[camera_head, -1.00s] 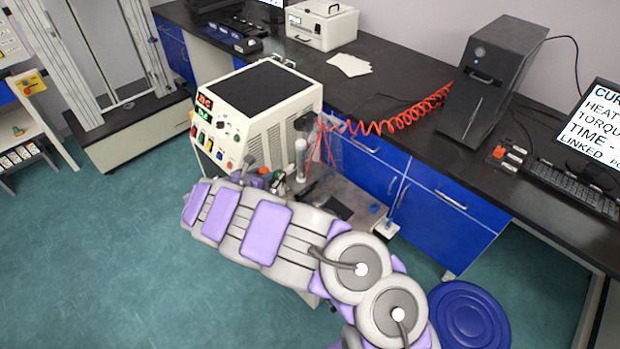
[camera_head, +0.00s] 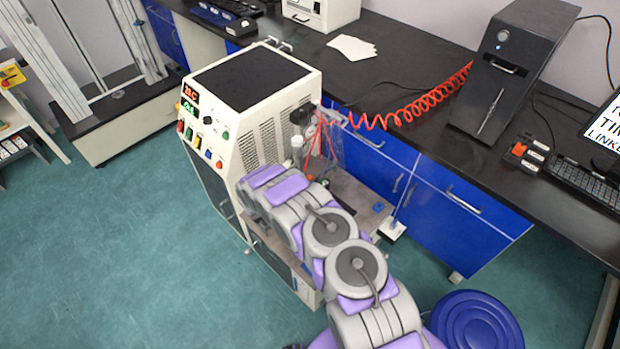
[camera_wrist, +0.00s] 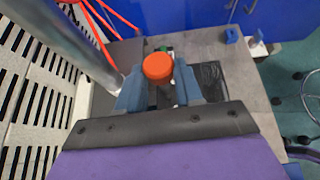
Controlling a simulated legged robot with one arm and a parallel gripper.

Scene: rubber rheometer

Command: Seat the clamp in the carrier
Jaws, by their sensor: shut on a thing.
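In the wrist view my gripper (camera_wrist: 158,84) has its two blue-grey fingers on either side of a piece with a round orange top (camera_wrist: 158,66). I take this piece to be the clamp; it is held between the fingers, and its lower part is mostly hidden. A small green part shows just beyond the orange top, over the grey worktop (camera_wrist: 211,48). I cannot make out the carrier for certain.
A metal column (camera_wrist: 62,38) stands close at the gripper's left, beside the vented housing (camera_wrist: 30,95). Red tubing (camera_head: 420,100) runs from the machine over the black bench (camera_head: 400,62). A small blue part (camera_wrist: 232,35) lies at the worktop's far edge. A blue stool (camera_head: 475,325) stands lower right.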

